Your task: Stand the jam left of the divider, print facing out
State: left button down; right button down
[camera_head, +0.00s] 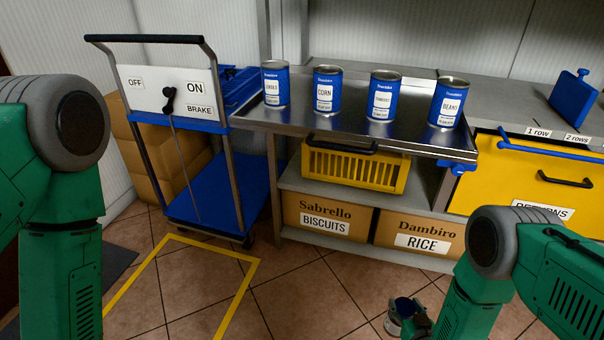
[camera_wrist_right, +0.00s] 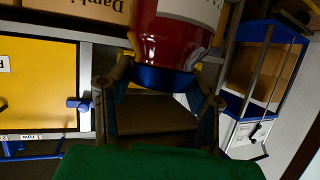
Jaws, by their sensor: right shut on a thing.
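The jam is a dark red jar (camera_wrist_right: 172,35) with a white label and a blue band at its near end, in the right wrist view. My right gripper (camera_wrist_right: 160,98) is shut on it at the blue end. In the head view my right gripper (camera_head: 418,322) is low over the floor at bottom centre, with the jar (camera_head: 393,325) partly showing beside it. The label's print is not readable. A blue upright panel with a knob (camera_head: 574,98), perhaps the divider, stands on the grey counter at right. My left gripper is out of view.
Several blue cans (camera_head: 326,90) stand along a steel shelf (camera_head: 300,122). Below are a yellow basket (camera_head: 355,168) and cardboard boxes (camera_head: 325,215). A yellow drawer front (camera_head: 515,180) is at right, beneath "1 row" and "2 rows" labels. A blue trolley (camera_head: 213,190) stands left.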

jog(key=s+a+r+p, duration=0.1)
jog(key=a+r+p, duration=0.1)
jog(key=r, duration=1.6)
jog(key=s+a+r+p, duration=0.1)
jog(key=a+r+p, duration=0.1)
jog(key=r, duration=1.6)
jog(key=shift+p, duration=0.85)
jog(key=shift+w+r, duration=0.1)
